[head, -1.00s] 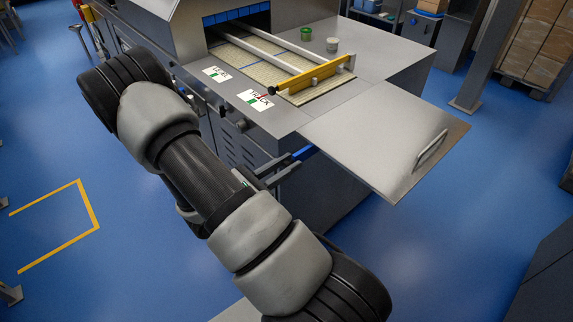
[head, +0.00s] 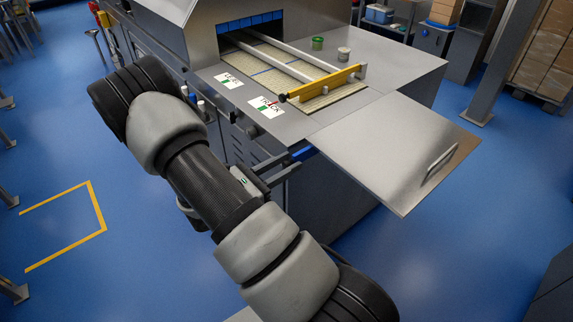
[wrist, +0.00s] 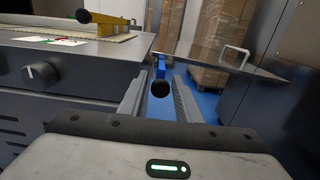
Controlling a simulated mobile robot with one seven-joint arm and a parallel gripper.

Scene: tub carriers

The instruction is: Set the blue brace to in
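The blue brace (wrist: 161,68) shows in the wrist view under the raised flat leaf, with a round black knob (wrist: 160,89) at its near end. In the head view a short stretch of the blue brace (head: 303,154) shows just below the leaf's near left corner. My gripper (wrist: 158,85) is open, its two fingers on either side of the knob with visible gaps. I cannot tell how far the knob lies between the fingers. In the head view my gripper (head: 270,178) is at the machine's front side, partly hidden by my arm.
The steel leaf (head: 400,150) with a handle (head: 440,161) lies level beside the machine top. A yellow bar (head: 322,83) crosses the belt (head: 345,92). A green cup (head: 317,43) and a pale cup (head: 343,54) stand on top.

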